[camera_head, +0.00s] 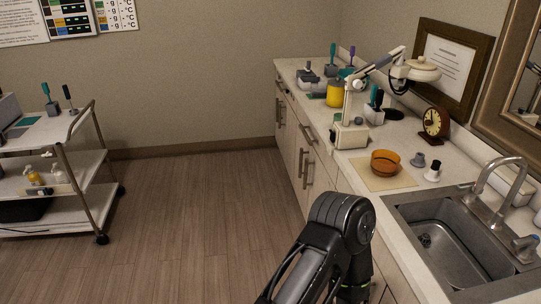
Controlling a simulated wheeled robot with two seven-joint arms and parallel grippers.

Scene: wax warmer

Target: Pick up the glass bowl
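An amber glass bowl (385,163) sits upright on a pale mat (367,178) on the counter, left of the sink. It looks empty from here, and nothing touches it from above. A black arm of mine rises from the bottom edge to a rounded joint in front of the cabinets, below and to the left of the bowl. No gripper fingers show on it. Neither my left nor my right gripper is in view.
A white lamp base (349,134) stands just behind the bowl. A small grey piece (418,160) and a black-and-white bottle (433,171) stand to its right. The metal sink (447,240) is in front. A cart (60,170) stands left; the floor between is clear.

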